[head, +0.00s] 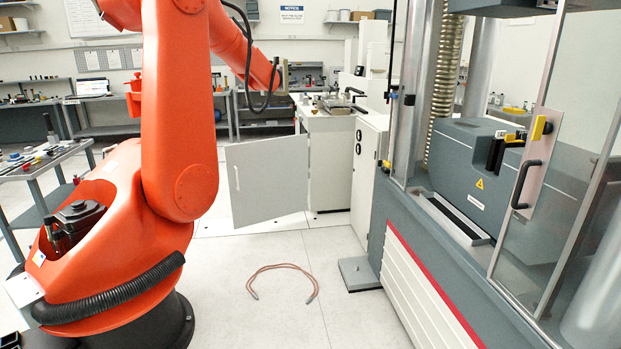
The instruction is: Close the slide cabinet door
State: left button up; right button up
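A tall testing machine (400,222) stands at the right. Its clear door panel (560,180) has a metal frame, a black handle (525,184) and a yellow latch piece (541,128). The panel covers the right part of the front, and the left part is uncovered, showing the grey unit (460,180) inside. Farther back, a flat light-grey hinged door (275,180) with a thin handle at its left stands swung out from a white cabinet (370,165). Neither of my grippers shows in this view.
A large orange robot arm (180,120) on a dark base fills the left. A reddish cable (282,267) lies looped on the floor, near a grey foot plate (358,274). A tool cart (45,165) stands far left. The middle floor is otherwise clear.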

aim_at(268, 180)
jog(key=i, duration=1.7)
jog(key=u, duration=0.5)
jog(key=i, duration=1.95)
jog(key=u, duration=1.6)
